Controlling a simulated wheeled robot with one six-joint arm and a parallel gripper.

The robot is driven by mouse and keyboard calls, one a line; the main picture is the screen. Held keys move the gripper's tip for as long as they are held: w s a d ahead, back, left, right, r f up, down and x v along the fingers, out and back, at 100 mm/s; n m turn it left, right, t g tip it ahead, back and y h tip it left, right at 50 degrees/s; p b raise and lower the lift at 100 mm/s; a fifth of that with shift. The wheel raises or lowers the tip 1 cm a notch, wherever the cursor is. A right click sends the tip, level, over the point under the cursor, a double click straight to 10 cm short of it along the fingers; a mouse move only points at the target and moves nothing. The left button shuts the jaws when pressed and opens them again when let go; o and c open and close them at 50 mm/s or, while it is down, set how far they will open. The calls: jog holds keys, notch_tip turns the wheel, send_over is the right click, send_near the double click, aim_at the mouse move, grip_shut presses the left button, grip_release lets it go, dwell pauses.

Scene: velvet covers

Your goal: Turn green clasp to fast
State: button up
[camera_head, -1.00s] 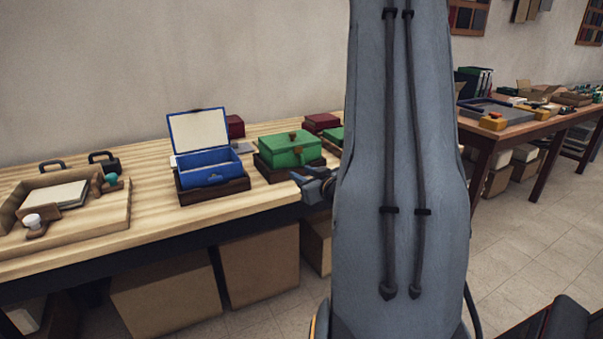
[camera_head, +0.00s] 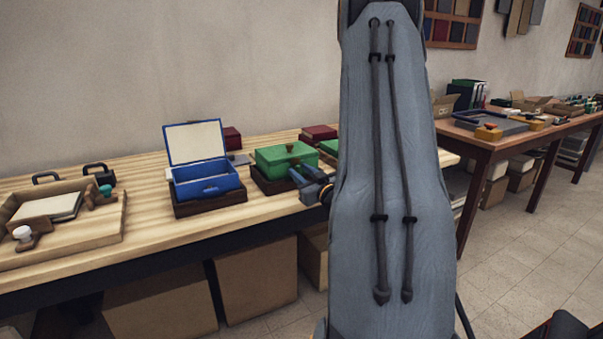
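A closed green box (camera_head: 276,160) sits in a dark wooden tray on the light wooden bench. A small brown knob or clasp (camera_head: 290,147) shows on its top; which way it is turned is too small to tell. My gripper (camera_head: 297,176) is at the front right of the green box, pointing left toward its front face. It covers part of that face, so any clasp there is hidden. I cannot tell whether the gripper touches the box, or whether its fingers are open or shut. My arm hides what lies right of the box.
An open blue box (camera_head: 207,188) with a white-lined lid stands left of the green box. Dark red boxes (camera_head: 318,132) lie behind. A wooden tray (camera_head: 112,225) with papers and handled tools is at the left. A second table (camera_head: 477,143) stands at the right.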

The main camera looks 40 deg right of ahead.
grip_shut()
jog(key=shift+m+p, duration=0.5)
jog(key=shift+m, duration=0.2)
grip_release()
jog(key=shift+s, duration=0.1)
jog(key=v, duration=0.7)
jog(key=shift+s+b, duration=0.3)
